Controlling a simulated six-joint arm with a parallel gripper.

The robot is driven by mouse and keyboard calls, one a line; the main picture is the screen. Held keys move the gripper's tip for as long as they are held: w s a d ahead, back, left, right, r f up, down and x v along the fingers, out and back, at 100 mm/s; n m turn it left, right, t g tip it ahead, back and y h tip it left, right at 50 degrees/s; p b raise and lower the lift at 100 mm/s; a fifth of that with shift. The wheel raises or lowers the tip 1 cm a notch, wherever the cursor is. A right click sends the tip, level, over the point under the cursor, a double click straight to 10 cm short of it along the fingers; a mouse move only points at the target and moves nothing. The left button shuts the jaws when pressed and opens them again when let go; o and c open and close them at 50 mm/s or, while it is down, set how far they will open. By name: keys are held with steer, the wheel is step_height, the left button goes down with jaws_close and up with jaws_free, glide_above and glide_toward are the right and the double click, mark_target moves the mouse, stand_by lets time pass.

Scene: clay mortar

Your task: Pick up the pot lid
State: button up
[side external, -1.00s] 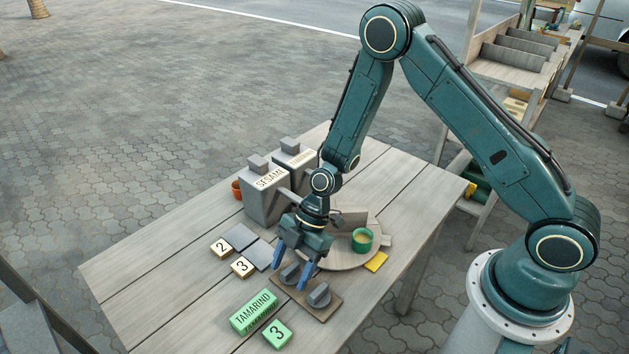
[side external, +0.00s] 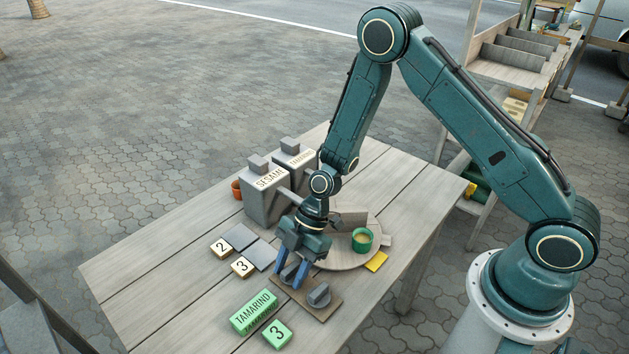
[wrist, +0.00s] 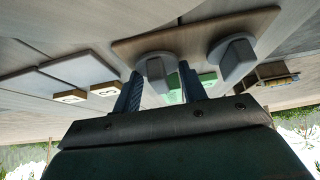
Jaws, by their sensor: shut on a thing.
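Two grey round pot lids with raised grips sit at a small brown board (side external: 327,308). My gripper (side external: 290,278) points down at the far-left end of the board and is shut on one pot lid (wrist: 157,68). In the wrist view its blue fingers stand on both sides of that lid's grip. I cannot tell whether the held lid is touching the board or just above it. The other pot lid (side external: 319,296) lies on the board to the right, and it also shows in the wrist view (wrist: 233,58).
A green TAMARIND block (side external: 254,312) and a green 3 tile (side external: 277,335) lie in front. Grey dispensers (side external: 265,197) stand behind. A round board (side external: 345,262) with a green cup (side external: 362,240) is close on the right.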

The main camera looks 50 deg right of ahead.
mark_target(294, 264)
steer(key=shift+r, duration=0.15)
step_height(294, 264, up, 20)
steer(key=shift+f, duration=0.15)
stand_by(0.9)
stand_by(0.6)
steer(key=shift+n+g, duration=0.4)
steer(key=shift+n, duration=0.3)
steer(key=s+d+f, duration=0.2)
steer(key=d+f, duration=0.1)
steer(key=d, duration=0.2)
steer(key=s+d+f, duration=0.2)
steer(key=d+f, duration=0.1)
steer(key=d, duration=0.3)
steer(key=s+d+f, duration=0.3)
steer(key=d, duration=0.2)
steer(key=shift+d+f, duration=0.25)
steer(key=shift+f, duration=0.15)
steer(key=shift+f, duration=0.2)
steer(key=shift+w+f, duration=0.1)
steer(key=shift+f, duration=2.05)
